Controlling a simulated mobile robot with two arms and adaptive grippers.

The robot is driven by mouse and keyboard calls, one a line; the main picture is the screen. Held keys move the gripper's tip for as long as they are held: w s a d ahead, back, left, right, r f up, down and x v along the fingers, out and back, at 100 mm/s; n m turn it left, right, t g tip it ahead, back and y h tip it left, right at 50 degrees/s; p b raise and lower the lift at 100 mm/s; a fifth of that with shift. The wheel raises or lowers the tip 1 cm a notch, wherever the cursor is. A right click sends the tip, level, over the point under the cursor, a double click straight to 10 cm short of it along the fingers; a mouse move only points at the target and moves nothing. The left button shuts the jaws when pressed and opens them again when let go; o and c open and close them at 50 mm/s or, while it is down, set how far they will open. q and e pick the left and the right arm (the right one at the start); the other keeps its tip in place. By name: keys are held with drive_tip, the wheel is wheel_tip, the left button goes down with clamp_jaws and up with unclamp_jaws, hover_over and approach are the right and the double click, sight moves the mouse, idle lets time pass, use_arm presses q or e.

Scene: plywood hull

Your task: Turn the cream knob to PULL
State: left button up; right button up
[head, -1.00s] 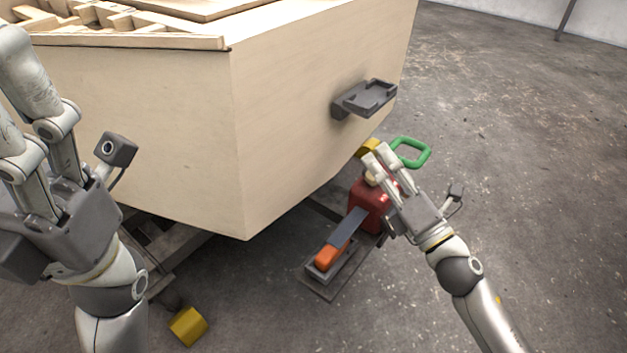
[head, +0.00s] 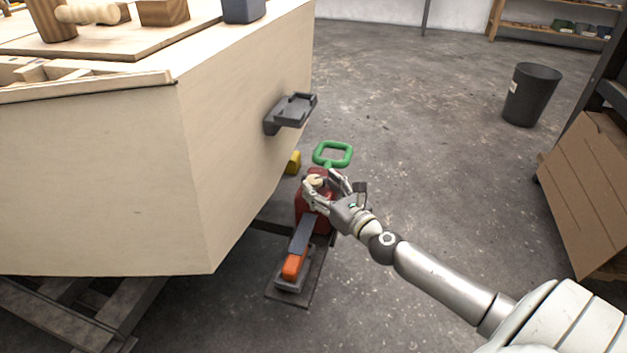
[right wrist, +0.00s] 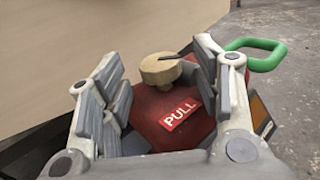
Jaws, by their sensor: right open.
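The cream knob (right wrist: 160,69) sits on top of a red housing (right wrist: 150,118); a dark pointer mark on it points to the right in the right wrist view. A red label reading PULL (right wrist: 179,114) is on the housing on the near side of the knob. In the head view the knob (head: 316,181) shows small at the top of the red housing (head: 303,212). My right gripper (head: 325,182) is open, with its fingers on either side of the knob; it also shows in the right wrist view (right wrist: 160,75). Contact cannot be told. My left gripper is out of view.
A green loop handle (head: 333,153) rises behind the housing. An orange grip (head: 293,264) lies in front. The plywood hull (head: 230,150) with a grey bracket (head: 291,112) stands close on the left. A bin (head: 531,94) and cardboard box (head: 590,190) stand right.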

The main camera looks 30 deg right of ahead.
sight(319, 184)
drive_tip(key=shift+w, duration=1.8)
drive_tip(key=shift+a, duration=0.1)
drive_tip(key=c, duration=1.1)
